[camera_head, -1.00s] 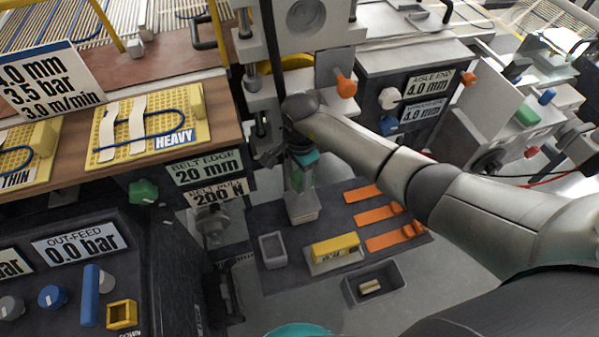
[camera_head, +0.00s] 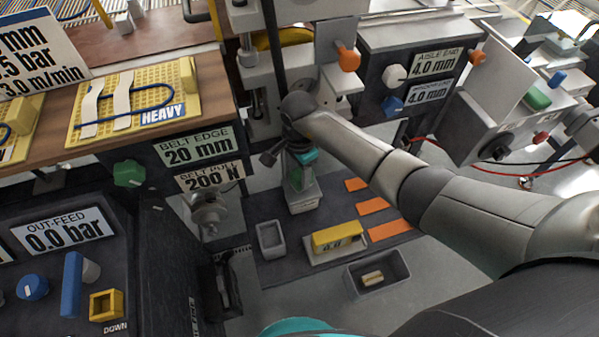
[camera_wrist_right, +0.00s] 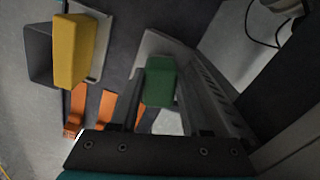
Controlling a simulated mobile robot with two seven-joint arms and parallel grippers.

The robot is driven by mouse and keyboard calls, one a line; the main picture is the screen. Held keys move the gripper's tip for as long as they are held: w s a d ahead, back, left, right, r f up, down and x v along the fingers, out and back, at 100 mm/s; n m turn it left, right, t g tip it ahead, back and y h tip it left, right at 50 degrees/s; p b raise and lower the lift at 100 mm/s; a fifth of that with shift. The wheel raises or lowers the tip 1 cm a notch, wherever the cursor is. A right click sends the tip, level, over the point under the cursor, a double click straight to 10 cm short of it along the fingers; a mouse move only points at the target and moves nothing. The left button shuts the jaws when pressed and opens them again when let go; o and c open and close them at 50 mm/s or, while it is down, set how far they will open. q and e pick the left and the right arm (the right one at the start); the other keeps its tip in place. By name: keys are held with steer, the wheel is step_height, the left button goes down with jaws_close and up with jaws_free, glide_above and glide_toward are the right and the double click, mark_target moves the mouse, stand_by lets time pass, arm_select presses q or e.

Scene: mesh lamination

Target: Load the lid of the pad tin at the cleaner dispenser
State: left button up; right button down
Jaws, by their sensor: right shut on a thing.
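My right gripper (camera_head: 299,158) reaches down among the parts left of the orange strips. It is shut on a green block (camera_wrist_right: 160,82), which sits between the two fingers in the wrist view. In the head view the green part (camera_head: 297,179) shows just above a pale grey box (camera_head: 304,202); I cannot tell whether they touch. In the wrist view a grey slotted body (camera_wrist_right: 208,85) stands close beside the fingers. I cannot tell which piece is the tin lid or the dispenser. My left gripper is out of view.
A yellow block on a pale base (camera_head: 335,237), a small grey tray (camera_head: 270,240) and a grey bin (camera_head: 361,292) with light pieces lie nearby. Orange strips (camera_head: 373,206) lie on the dark mat, partly behind my arm. The machine panel (camera_head: 112,290) stands left.

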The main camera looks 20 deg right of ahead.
mark_target(300, 174)
steer(key=shift+f+b, duration=0.6)
stand_by(1.7)
steer(key=shift+r+p, duration=2.9)
steer(key=shift+r, duration=0.65)
